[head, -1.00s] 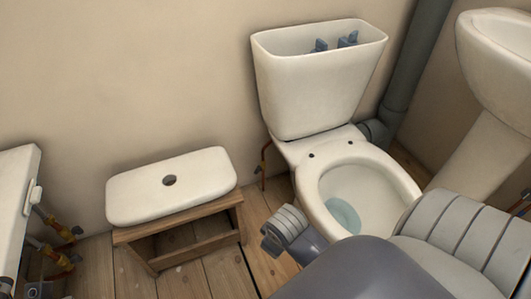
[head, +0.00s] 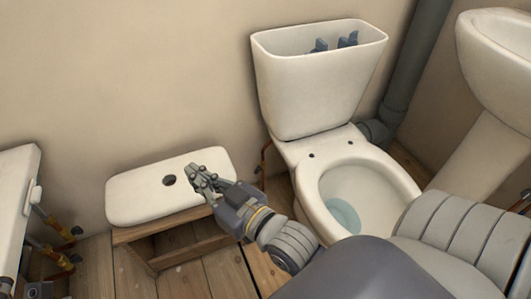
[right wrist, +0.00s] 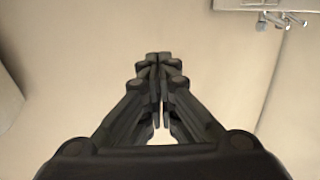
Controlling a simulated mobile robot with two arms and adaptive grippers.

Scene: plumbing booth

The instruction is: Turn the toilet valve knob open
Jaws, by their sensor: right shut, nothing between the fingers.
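The toilet (head: 360,190) stands against the back wall with its bowl open. Its cistern (head: 315,95) has no lid on, and blue-grey fittings show inside. A copper-coloured pipe (head: 264,160) runs down beside the cistern's left side; I cannot make out a valve knob on it. My right gripper (head: 194,172) is in front of the white cistern lid, left of the toilet and apart from the pipe. In the right wrist view its fingers (right wrist: 160,58) are shut together with nothing between them. My left gripper is not in view.
The white lid (head: 140,193) with a round hole lies on a wooden stool (head: 155,262). A basin (head: 490,60) on a pedestal stands at the right. A grey waste pipe (head: 405,80) runs behind. Pipes with valves (head: 62,258) show at the far left.

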